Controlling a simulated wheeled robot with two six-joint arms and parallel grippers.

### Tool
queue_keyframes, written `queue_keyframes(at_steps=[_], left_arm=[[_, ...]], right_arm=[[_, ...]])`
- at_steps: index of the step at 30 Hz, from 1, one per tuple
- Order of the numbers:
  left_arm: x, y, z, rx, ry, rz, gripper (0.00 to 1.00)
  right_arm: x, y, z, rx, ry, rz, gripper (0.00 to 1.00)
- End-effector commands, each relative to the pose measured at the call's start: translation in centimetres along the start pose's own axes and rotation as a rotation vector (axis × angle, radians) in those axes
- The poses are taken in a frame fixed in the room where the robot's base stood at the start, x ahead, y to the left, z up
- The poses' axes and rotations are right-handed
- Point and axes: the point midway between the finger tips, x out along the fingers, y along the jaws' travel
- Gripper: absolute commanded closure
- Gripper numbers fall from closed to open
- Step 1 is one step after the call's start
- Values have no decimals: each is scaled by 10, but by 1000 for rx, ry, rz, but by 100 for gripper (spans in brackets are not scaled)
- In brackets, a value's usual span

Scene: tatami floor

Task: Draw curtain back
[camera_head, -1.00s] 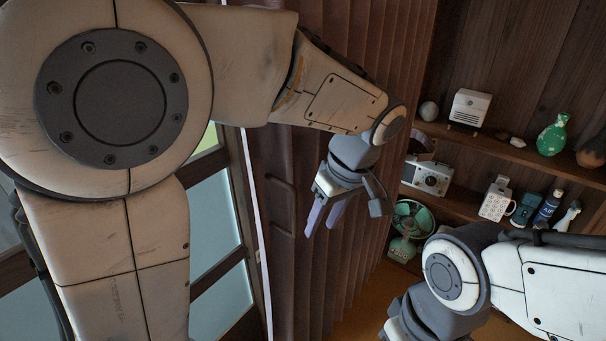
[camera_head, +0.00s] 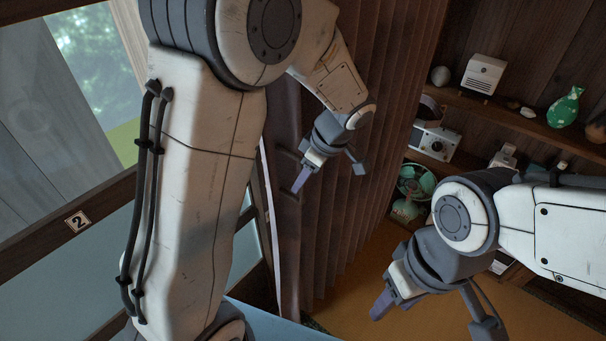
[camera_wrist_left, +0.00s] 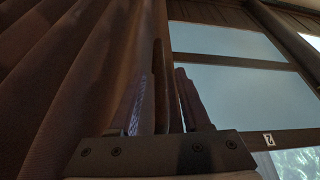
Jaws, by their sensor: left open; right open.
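The brown pleated curtain (camera_head: 345,225) hangs upright beside the window, with a flat edge panel (camera_head: 288,235) on its left side. My left gripper (camera_head: 300,180) is at this panel, where a dark handle shows partly hidden behind it. In the left wrist view the open fingers of my left gripper (camera_wrist_left: 160,105) point at a dark upright bar (camera_wrist_left: 158,75) between them; I cannot tell whether they touch it. The curtain folds (camera_wrist_left: 70,80) fill the left of that view. My right gripper (camera_head: 380,305) is low in front of the shelves, away from the curtain, with no object seen in it.
A glazed window (camera_head: 65,285) with a number 2 tag (camera_head: 77,221) stands left of the curtain. Wooden shelves (camera_head: 490,110) at right hold a white box (camera_head: 483,73), a camera (camera_head: 433,140), a green vase (camera_head: 565,107) and a green fan (camera_head: 413,185). Orange-brown floor (camera_head: 345,305) shows below.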

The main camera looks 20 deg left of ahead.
Motion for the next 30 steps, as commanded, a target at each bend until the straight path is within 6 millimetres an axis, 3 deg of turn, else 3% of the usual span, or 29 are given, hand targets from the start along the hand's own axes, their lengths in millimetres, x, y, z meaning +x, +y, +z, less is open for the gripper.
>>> queue_keyframes(at_steps=[11, 12, 15, 30], left_arm=[[7, 0, 0, 1, -1, 0, 53], [7, 0, 0, 1, -1, 0, 68], [7, 0, 0, 1, -1, 0, 100], [7, 0, 0, 1, -1, 1, 100]], right_arm=[[-2, 0, 0, 0, 0, 0, 50], [-2, 0, 0, 0, 0, 0, 50], [-2, 0, 0, 0, 0, 0, 50], [-2, 0, 0, 0, 0, 0, 50]])
